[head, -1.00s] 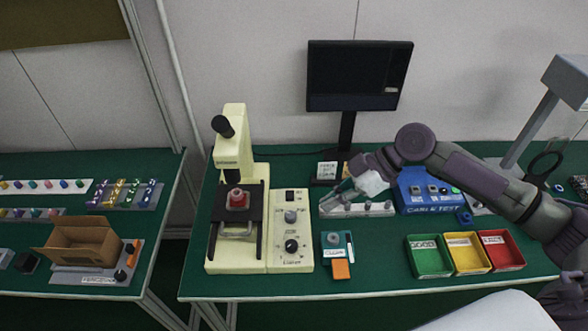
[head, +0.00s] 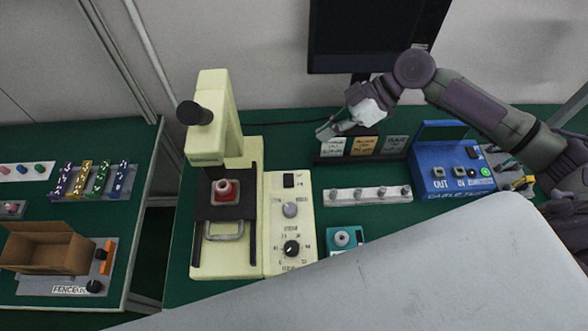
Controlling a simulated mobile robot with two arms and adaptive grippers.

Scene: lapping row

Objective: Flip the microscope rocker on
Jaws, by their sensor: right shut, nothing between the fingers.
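The cream microscope (head: 218,120) stands on the green bench left of centre, with a black eyepiece and a dark stage. A red piece (head: 225,190) sits on the stage. Its control panel (head: 279,214) is on the right side of the base. The black rocker (head: 289,180) is at the top of that panel, above a grey knob and a black dial; its on or off position is too small to tell. My right gripper (head: 324,132) is shut and empty, above the bench to the right of and behind the rocker, apart from it. My left gripper is not in view.
A white strip with several pegs (head: 368,195) lies right of the panel. A label stand (head: 362,147) is under my right gripper. A blue cable tester (head: 450,168) is further right. A dark monitor (head: 375,40) stands behind. A teal block (head: 344,239) lies in front.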

